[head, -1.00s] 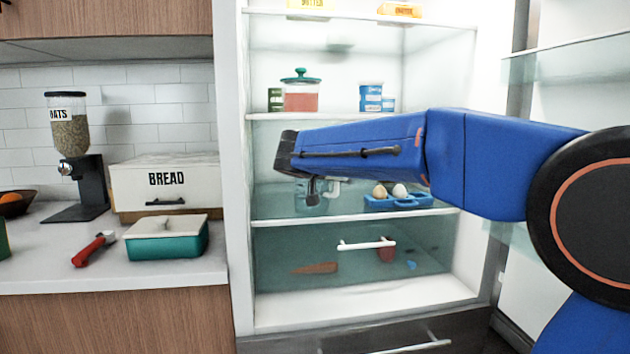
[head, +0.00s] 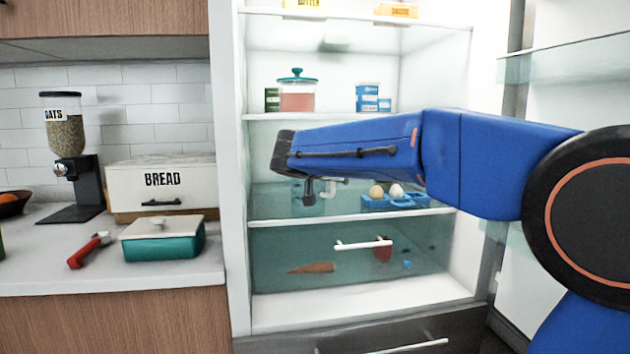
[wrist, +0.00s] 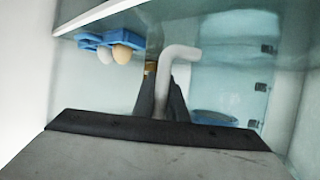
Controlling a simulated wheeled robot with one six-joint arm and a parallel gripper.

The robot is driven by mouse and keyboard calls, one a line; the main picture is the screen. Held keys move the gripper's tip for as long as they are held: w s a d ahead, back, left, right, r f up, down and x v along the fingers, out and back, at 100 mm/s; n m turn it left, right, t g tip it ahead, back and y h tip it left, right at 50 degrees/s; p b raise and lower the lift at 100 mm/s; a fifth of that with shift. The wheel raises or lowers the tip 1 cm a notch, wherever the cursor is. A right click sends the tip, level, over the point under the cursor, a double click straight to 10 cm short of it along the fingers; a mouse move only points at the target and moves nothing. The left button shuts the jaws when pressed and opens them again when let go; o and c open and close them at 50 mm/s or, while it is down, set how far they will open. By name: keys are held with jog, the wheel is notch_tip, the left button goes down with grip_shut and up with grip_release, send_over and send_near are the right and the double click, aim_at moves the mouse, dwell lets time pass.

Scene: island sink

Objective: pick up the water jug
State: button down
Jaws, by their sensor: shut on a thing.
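The water jug (head: 299,194) is a see-through bluish vessel with a pale handle (head: 329,184), at the left of the fridge's middle shelf. My arm hides part of it in the head view. In the wrist view the handle (wrist: 181,52) rises and bends right, with the clear jug body (wrist: 226,85) beside it. My gripper (head: 309,191) is shut on the handle; its dark fingers (wrist: 161,88) lie on either side of it in the wrist view. I cannot tell whether the jug's base touches the shelf.
A blue egg holder (head: 408,201) with eggs stands right of the jug on the same shelf (head: 350,214). A glass shelf (head: 345,115) with a lidded jar (head: 297,96) and cans is above. A drawer (head: 350,262) is below.

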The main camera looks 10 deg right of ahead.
jog(key=shift+r, duration=0.2)
jog(key=s+d+r, duration=0.1)
jog(key=s+d, duration=0.1)
jog(key=s, duration=0.6)
jog(key=s+d+r, duration=0.2)
jog(key=s+d, duration=0.1)
jog(key=s, duration=0.6)
jog(key=shift+s, duration=0.15)
dwell(0.8)
jog(key=shift+r, duration=0.1)
dwell(2.8)
